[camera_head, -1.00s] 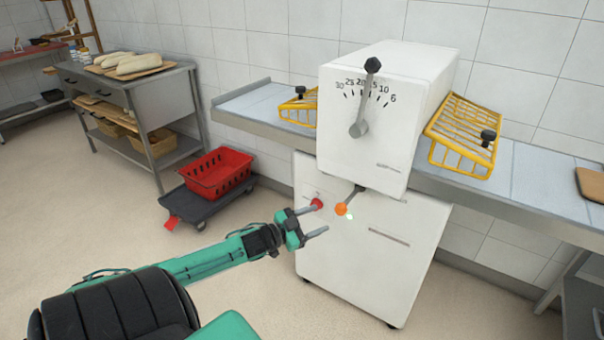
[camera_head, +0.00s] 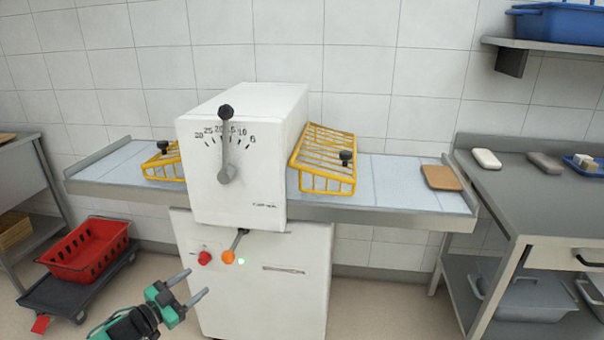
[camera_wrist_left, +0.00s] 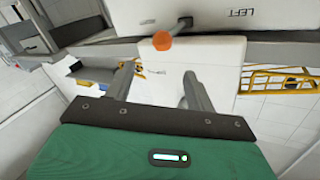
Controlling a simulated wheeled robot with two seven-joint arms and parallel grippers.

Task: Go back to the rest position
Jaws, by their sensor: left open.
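My left gripper (camera_head: 193,287) is open and empty, low in front of the white machine (camera_head: 255,305), at the lower left of the head view. Its two fingers point toward the machine's lower cabinet, apart from the red knob (camera_head: 204,258) and the orange knob (camera_head: 228,257) on a short lever. In the left wrist view the open fingers (camera_wrist_left: 158,90) show with nothing between them, and the orange knob (camera_wrist_left: 162,41) is ahead of them. My right gripper is in neither view.
Yellow wire guards (camera_head: 326,160) stand on the machine's side tables. A red basket (camera_head: 88,250) on a dark dolly (camera_head: 75,290) is at the lower left. A grey work table (camera_head: 540,205) stands at the right, with a brown board (camera_head: 441,178) near it.

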